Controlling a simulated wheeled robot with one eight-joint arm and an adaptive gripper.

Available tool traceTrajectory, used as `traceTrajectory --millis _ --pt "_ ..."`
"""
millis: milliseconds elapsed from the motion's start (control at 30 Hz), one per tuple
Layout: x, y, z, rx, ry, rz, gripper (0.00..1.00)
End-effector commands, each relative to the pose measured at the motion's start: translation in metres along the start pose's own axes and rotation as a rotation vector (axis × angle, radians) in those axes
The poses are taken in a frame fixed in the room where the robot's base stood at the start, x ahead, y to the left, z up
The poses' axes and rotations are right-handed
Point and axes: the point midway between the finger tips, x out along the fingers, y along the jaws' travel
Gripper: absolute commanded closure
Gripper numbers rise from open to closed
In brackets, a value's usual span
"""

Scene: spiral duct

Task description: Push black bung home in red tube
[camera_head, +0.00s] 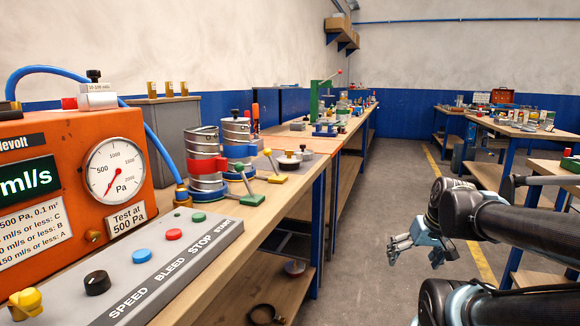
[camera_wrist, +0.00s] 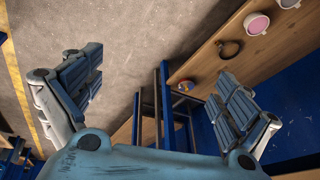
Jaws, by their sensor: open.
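A metal spiral tube with a red band (camera_head: 207,167) stands upright on the left bench beside the orange tester. A similar tube with a blue band (camera_head: 240,151) stands just behind it, with a black knob (camera_head: 234,113) at its top. A dark round piece with a small knob (camera_head: 288,160) lies on the bench further right. I cannot tell which black piece is the bung. My gripper (camera_head: 417,252) is open and empty over the aisle floor, well right of the tubes. Its spread fingers also show in the wrist view (camera_wrist: 158,82).
The orange tester (camera_head: 75,195) and its grey button panel (camera_head: 150,268) fill the near left. Green and yellow T-handles (camera_head: 250,188) stand by the tubes. A dark ring (camera_head: 262,314) and a reddish disc (camera_head: 294,267) lie on the lower shelf. The aisle floor (camera_head: 385,190) is clear.

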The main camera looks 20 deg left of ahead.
Motion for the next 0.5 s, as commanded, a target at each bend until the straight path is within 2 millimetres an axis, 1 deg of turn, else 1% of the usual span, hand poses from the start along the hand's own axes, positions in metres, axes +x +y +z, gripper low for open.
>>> traceTrajectory --millis 33,100,267,400,467,500 --pt "0.001 -0.013 -0.019 -0.051 0.039 -0.047 0.00" --pt "0.001 -0.034 -0.046 -0.122 0.104 -0.116 0.00" --pt "-0.002 -0.079 -0.104 -0.267 0.262 -0.251 0.00" --pt "-0.008 -0.118 -0.151 -0.369 0.409 -0.347 0.00" --pt "-0.011 -0.134 -0.170 -0.405 0.472 -0.383 0.00" --pt "-0.014 -0.143 -0.183 -0.427 0.515 -0.404 0.00"
